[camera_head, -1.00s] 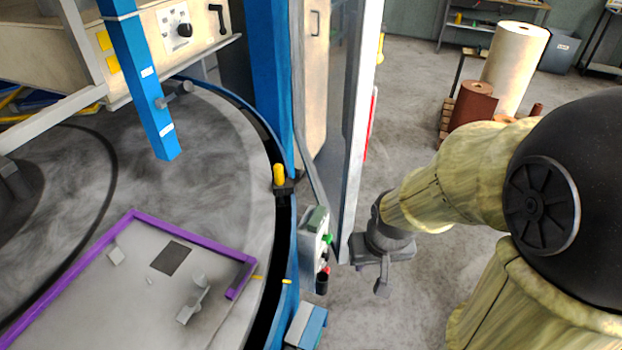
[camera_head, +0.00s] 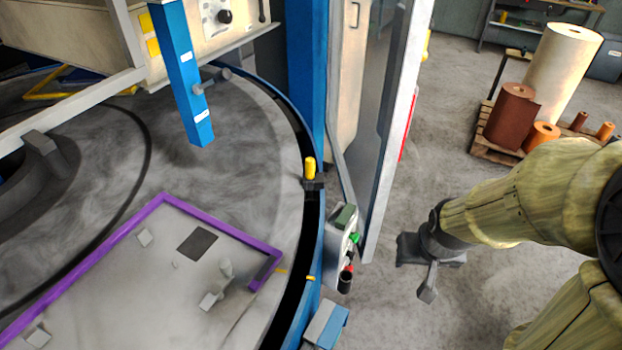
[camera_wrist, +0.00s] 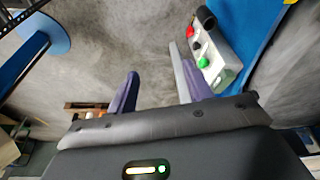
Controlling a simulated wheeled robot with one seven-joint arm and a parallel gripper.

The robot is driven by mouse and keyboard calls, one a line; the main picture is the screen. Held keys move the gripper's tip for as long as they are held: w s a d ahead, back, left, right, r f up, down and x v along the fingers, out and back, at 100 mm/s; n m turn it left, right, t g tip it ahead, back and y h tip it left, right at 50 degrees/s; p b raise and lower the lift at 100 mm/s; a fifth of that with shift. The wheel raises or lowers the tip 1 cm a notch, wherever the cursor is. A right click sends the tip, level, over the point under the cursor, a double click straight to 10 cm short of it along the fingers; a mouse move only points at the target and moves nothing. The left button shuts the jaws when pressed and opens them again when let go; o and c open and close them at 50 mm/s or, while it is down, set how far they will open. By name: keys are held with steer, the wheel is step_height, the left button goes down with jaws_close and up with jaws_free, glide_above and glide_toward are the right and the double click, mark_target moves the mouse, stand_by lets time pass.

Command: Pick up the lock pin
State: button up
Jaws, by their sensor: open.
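The lock pin (camera_head: 310,168) appears to be the yellow-handled pin in a dark holder on the turntable's blue rim, in the head view. It stands upright. Its lower part is hidden in the holder. I cannot make out the pin in the wrist view.
A control box (camera_head: 342,236) with green and red buttons stands between gripper and rim; it also shows in the wrist view (camera_wrist: 222,62). A door panel (camera_head: 388,135) rises behind it. A blue post (camera_head: 182,75) hangs over the turntable. Rolls (camera_head: 568,65) stand on a pallet at the back right.

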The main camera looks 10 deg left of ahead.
steer(key=w+a+n+t+y+b, duration=0.1)
steer(key=w+a+t+y, duration=0.1)
steer(key=w+a+t, duration=0.2)
steer(key=w+a+n+t+y+b, duration=0.2)
steer(key=w+a+t, duration=0.3)
steer(key=w+a, duration=0.6)
steer(key=a, duration=0.5)
steer(key=shift+a+r+n, duration=0.3)
steer(key=shift+a+r, duration=0.05)
steer(key=shift+r, duration=0.05)
steer(key=shift+f, duration=0.1)
